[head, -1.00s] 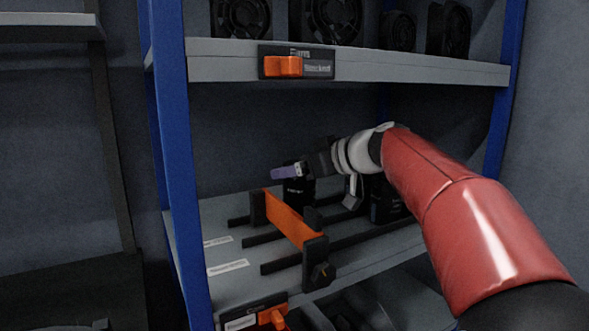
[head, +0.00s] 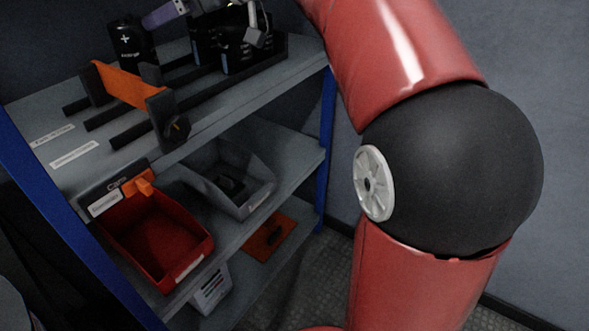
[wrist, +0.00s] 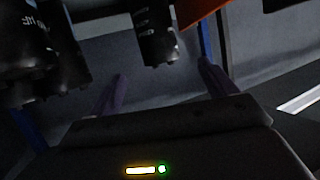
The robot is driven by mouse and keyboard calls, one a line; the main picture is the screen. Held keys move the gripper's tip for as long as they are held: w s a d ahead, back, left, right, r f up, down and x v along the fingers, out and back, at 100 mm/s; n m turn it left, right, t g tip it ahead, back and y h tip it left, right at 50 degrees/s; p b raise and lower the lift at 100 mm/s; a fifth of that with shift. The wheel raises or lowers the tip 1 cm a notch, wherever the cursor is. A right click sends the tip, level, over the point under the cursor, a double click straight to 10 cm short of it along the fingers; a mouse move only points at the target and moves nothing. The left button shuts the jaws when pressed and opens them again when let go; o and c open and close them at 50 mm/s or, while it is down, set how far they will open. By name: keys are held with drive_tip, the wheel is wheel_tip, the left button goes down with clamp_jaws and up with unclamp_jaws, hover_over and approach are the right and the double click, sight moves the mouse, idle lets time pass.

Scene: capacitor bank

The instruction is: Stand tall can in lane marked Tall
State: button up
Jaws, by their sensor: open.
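A slim black can with a white plus mark (head: 127,42) stands upright on the upper shelf in the head view, behind the orange bar (head: 128,84). In the wrist view the slim can (wrist: 155,35) appears upside down, ahead of the gap between my fingers. My gripper (wrist: 162,72) is open, with purple fingers apart and nothing visibly held. In the head view one purple finger (head: 165,13) is just right of the can's top; the rest is cut off. Two white lane labels (head: 75,154) lie at the shelf front, too blurred to read.
Wider black cans (head: 248,50) stand right of the slim can. Dark rails (head: 112,117) divide the shelf, and the orange bar crosses them between black end blocks. A red bin (head: 160,240) and a grey bin (head: 228,180) sit on the shelf below. The front-left shelf strip is clear.

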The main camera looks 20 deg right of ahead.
drive_tip(key=s+d+f+m+h, duration=0.3)
drive_tip(key=s+f, duration=0.6)
drive_tip(key=s+d+f+m+g+h, duration=0.1)
drive_tip(key=s+d+f+m+h, duration=0.3)
drive_tip(key=s+f, duration=0.5)
drive_tip(key=s+d+f+m+g+h, duration=0.1)
drive_tip(key=s+d+f+m+h, duration=0.2)
drive_tip(key=s+f, duration=0.6)
wheel_tip(320, 180, down, 2)
drive_tip(key=shift+d+m+h, duration=0.3)
drive_tip(key=shift+d+h, duration=0.3)
drive_tip(key=shift+d, duration=0.15)
